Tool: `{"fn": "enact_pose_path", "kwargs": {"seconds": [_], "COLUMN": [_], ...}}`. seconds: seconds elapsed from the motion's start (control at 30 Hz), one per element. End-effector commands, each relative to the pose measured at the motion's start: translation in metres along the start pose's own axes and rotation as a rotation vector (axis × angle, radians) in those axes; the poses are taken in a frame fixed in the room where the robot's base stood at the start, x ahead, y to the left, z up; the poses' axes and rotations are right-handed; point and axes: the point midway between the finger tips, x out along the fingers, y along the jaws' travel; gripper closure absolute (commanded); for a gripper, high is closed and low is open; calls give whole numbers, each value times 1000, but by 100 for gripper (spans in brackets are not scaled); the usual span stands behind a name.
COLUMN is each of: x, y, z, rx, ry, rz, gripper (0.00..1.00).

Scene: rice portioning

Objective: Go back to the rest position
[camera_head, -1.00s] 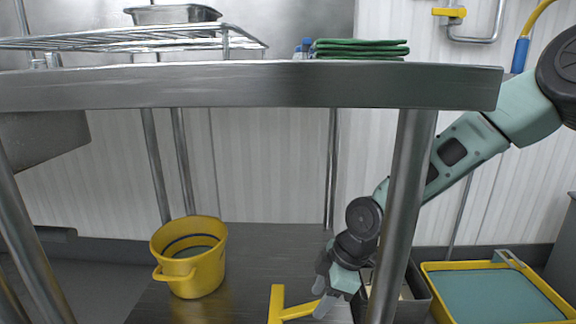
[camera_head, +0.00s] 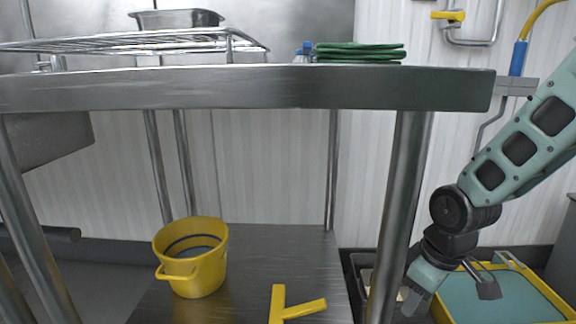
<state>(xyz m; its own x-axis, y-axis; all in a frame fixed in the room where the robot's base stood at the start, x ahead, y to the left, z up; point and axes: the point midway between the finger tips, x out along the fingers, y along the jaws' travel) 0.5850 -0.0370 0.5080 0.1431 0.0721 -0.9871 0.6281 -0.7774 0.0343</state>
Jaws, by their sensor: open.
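My gripper (camera_head: 450,291) is open at the lower right, outside the table's right front leg. Its fingers point down, one over the dark bin and the other over the yellow-rimmed tray. I see nothing between them. My green arm comes in from the right edge, clear of the table.
The steel table (camera_head: 250,88) has a right front leg (camera_head: 402,200) close to my gripper. A yellow bucket (camera_head: 192,262) and a yellow T-shaped tool (camera_head: 294,305) are on the lower shelf. A dark bin (camera_head: 358,272) and a yellow-rimmed tray (camera_head: 515,290) stand on the right. Green cloths (camera_head: 358,52) lie on top.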

Motion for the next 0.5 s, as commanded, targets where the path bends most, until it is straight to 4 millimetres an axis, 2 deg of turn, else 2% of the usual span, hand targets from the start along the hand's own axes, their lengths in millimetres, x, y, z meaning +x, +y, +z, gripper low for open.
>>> {"fn": "enact_pose_path", "kwargs": {"seconds": [0.03,0.2,0.5], "x": [-10,-33,-61], "y": [6,19,27], "z": [12,46,92], "rx": [78,323,667], "ry": [2,14,62], "rz": [24,69,100], "gripper": [55,55,55]}}
